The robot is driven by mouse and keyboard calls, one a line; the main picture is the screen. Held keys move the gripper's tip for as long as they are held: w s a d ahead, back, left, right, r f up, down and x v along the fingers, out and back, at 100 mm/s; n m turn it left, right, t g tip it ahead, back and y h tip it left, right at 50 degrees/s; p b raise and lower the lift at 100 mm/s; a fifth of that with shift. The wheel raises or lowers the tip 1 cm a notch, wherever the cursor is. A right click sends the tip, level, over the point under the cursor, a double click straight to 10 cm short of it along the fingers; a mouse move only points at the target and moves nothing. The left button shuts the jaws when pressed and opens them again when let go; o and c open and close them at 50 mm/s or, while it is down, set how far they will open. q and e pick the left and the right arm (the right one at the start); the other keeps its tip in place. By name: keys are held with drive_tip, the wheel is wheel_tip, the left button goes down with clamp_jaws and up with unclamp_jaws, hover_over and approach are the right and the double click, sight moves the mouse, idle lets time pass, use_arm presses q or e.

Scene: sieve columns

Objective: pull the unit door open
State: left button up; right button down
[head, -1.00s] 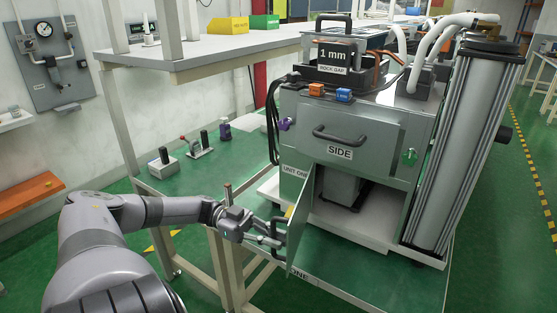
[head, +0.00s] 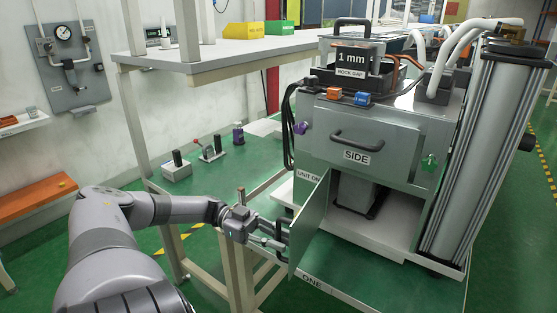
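The unit door (head: 312,228) is a thin grey-green panel low on the front of the grey unit (head: 377,140). It stands swung out towards me, hinged at the left of the opening, with its inner face showing. The compartment (head: 390,215) behind it is exposed. My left gripper (head: 277,233) is at the outer side of the door near its free edge. It appears shut on the dark door handle (head: 284,226), though the fingertips are small and partly hidden by the door. My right gripper is not in view.
A drawer handle (head: 357,140) sits above the label "SIDE". A tall silver column (head: 470,150) stands at the right of the unit. A table frame (head: 233,270) is close under my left forearm. Small switch boxes (head: 176,168) stand behind it.

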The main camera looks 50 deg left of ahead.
use_arm(q)
drive_tip(key=shift+o, duration=1.1)
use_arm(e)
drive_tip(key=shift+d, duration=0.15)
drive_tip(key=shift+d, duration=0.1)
use_arm(q)
drive_tip(key=shift+a, duration=0.1)
drive_tip(key=v, duration=1.1)
drive_tip(key=shift+a, duration=0.35)
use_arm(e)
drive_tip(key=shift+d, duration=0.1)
use_arm(q)
drive_tip(key=shift+s, duration=0.15)
drive_tip(key=shift+r, duration=0.1)
